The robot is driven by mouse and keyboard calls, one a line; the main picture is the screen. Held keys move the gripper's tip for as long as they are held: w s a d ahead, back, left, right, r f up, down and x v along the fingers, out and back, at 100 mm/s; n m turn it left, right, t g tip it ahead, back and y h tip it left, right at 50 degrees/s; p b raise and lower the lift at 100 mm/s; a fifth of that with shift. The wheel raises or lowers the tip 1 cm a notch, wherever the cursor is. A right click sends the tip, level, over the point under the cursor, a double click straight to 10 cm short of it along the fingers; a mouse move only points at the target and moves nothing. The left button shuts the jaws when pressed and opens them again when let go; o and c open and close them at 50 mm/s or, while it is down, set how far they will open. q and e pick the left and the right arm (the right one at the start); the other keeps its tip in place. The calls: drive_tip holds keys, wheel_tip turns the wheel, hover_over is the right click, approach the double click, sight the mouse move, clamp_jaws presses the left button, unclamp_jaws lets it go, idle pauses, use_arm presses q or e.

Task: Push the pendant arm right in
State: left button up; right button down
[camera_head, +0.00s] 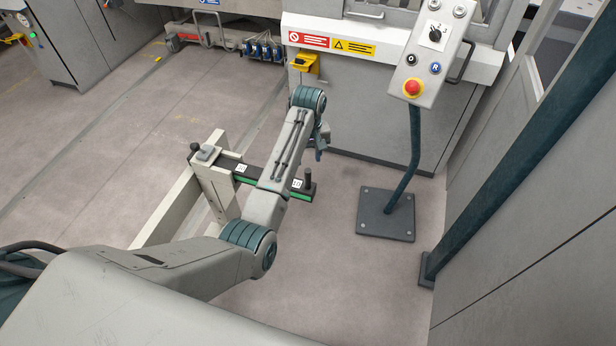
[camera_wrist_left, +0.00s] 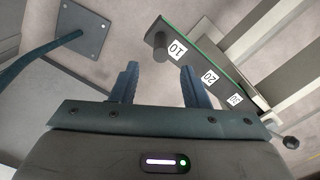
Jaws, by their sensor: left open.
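The pendant arm appears to be the dark bar (camera_head: 249,173) with a green edge and number labels, sticking out to the right from a cream post (camera_head: 218,187). A short dark upright peg (camera_head: 308,180) stands at its outer end. In the left wrist view the bar (camera_wrist_left: 222,72) shows labels 10, 20 and 30, with the peg (camera_wrist_left: 160,46) at the 10 end.
A control box (camera_head: 431,60) with a red stop button stands on a bent post with a dark floor plate (camera_head: 385,213) to the right. A machine cabinet (camera_head: 375,110) is behind. A lever with a dark knob (camera_head: 194,147) sits atop the cream post.

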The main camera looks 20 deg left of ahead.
sight(308, 178)
use_arm(q)
wheel_tip(308, 178, down, 10)
drive_tip(key=shift+f+p, duration=0.1)
drive_tip(key=shift+p, duration=0.75)
clamp_jaws()
